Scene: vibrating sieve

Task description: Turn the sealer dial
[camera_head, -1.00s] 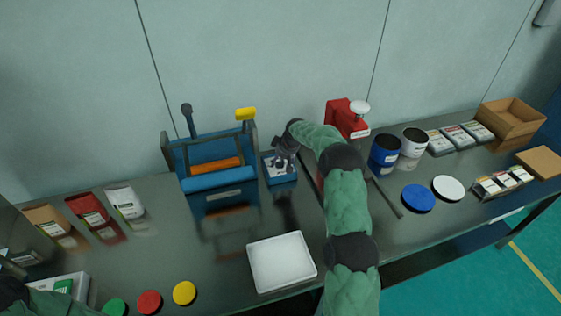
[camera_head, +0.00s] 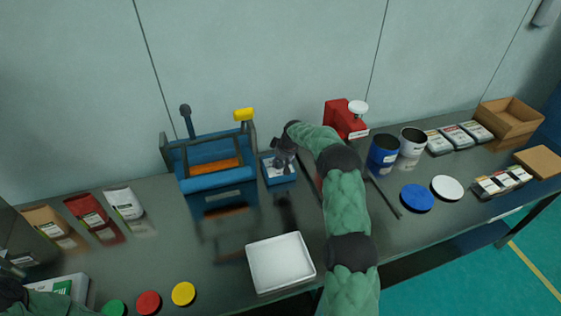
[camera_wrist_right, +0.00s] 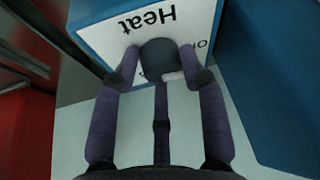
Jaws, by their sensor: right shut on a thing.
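The sealer dial (camera_wrist_right: 160,58) is a dark round knob on a white panel marked "Heat" (camera_wrist_right: 150,18), on a blue box. In the right wrist view my right gripper (camera_wrist_right: 160,72) has its two fingers on either side of the dial, shut on it. In the head view my right gripper (camera_head: 284,158) is at the small blue control box (camera_head: 279,176), and it hides the dial there. The blue sealer (camera_head: 215,178), with an orange bar, stands just left of that box. My left arm shows only at the lower left corner, and its gripper cannot be made out.
A red device (camera_head: 340,117) stands right of my right arm, near the wall. A white tray (camera_head: 281,262) lies at the front. Pouches and coloured discs are on the left.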

